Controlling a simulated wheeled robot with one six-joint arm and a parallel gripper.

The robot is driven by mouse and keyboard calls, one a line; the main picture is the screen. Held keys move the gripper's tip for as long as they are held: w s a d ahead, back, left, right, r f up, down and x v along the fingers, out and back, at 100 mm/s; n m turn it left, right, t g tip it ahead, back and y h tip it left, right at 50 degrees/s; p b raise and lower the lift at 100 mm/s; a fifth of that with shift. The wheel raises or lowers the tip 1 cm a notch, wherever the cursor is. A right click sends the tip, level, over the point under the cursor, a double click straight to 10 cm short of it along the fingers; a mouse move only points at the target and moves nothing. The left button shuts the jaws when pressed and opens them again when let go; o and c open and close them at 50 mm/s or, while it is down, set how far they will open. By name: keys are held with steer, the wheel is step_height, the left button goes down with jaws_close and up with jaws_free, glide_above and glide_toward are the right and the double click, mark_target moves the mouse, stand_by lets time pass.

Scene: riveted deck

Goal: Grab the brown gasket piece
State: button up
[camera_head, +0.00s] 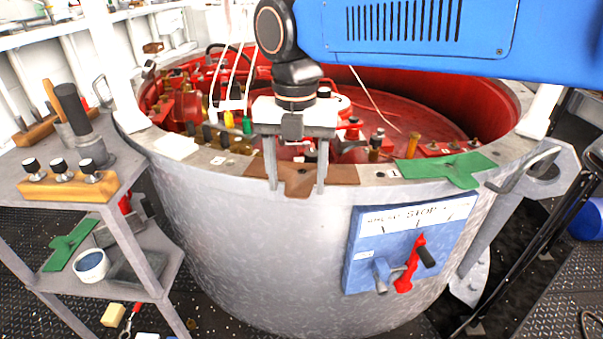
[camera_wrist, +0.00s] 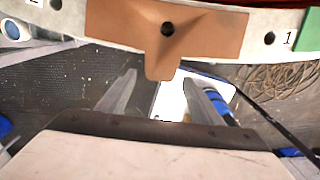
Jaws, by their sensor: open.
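The brown gasket piece (camera_head: 301,180) lies on the near rim of the big round drum (camera_head: 240,230), its tab hanging over the outer edge. In the wrist view the gasket (camera_wrist: 205,32) shows as a flat brown strip with one round hole and a tab pointing toward me. My gripper (camera_head: 297,189) is open and points down in front of the rim. In the wrist view my gripper's fingertips (camera_wrist: 158,78) stand either side of the tab's end, with gaps visible. I cannot tell whether either finger touches it. Nothing is held.
A green gasket piece (camera_head: 440,168) lies on the rim to the right. A blue panel (camera_head: 365,250) with a red lever (camera_head: 408,272) is on the drum's front. A grey shelf stand (camera_head: 130,205) with tools is at left. Red machinery fills the drum's inside.

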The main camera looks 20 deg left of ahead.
steer(key=shift+f, duration=0.5)
steer(key=shift+f, duration=0.25)
stand_by(0.3)
steer(key=c, duration=1.1)
